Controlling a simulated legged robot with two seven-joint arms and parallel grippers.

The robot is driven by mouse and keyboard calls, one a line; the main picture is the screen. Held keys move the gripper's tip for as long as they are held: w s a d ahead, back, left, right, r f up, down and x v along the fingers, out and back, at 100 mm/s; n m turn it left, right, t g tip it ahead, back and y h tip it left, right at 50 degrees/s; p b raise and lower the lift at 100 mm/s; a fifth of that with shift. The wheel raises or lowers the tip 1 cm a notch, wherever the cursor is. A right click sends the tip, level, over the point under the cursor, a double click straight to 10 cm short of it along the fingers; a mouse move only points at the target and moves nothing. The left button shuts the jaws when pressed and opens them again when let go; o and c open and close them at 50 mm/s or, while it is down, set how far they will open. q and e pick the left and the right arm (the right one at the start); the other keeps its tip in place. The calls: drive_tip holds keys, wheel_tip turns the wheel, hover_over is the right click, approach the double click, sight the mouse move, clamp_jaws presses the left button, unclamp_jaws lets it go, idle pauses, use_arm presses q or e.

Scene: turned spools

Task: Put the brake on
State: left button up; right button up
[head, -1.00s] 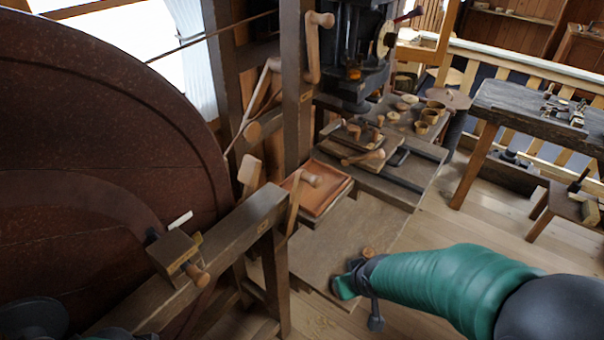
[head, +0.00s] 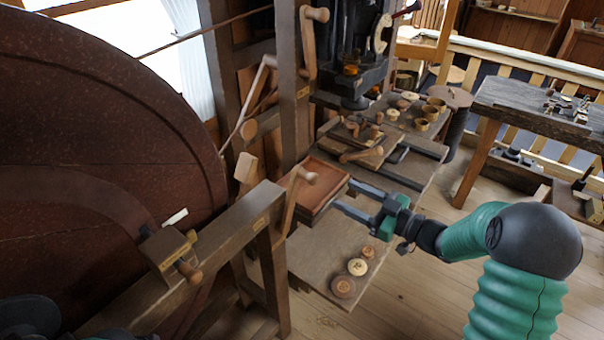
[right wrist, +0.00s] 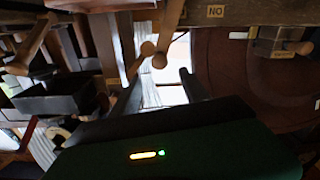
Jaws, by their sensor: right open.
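The brake is not plainly marked. Beside the big rusty wheel (head: 110,130), a wooden lever with a round knob (head: 308,177) rises from the near beam. A second cranked wooden handle (head: 318,14) is on the post behind. A small box with a wooden knob (head: 188,271) sits on the beam at lower left. My right gripper (head: 343,194) is open and empty, its fingers pointing left toward the knobbed lever, apart from it. In the right wrist view, wooden knobs (right wrist: 159,61) show beyond and between the fingers (right wrist: 160,88). My left gripper is out of view.
A reddish tray (head: 322,182) lies close behind my right fingers. Several turned discs (head: 357,266) lie on the low board below. A bench (head: 405,150) with small wooden cups stands behind.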

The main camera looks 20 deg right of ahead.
sight(303, 170)
drive_tip(key=x, duration=1.4)
drive_tip(key=shift+a+p, duration=0.1)
drive_tip(key=shift+p, duration=0.3)
drive_tip(key=shift+w+a, duration=0.2)
drive_tip(key=shift+w, duration=0.1)
drive_tip(key=shift+d, duration=0.1)
drive_tip(key=shift+d, duration=0.1)
drive_tip(key=shift+c, duration=0.7)
drive_tip(key=c, duration=1)
clamp_jaws()
drive_tip(key=shift+r, duration=0.1)
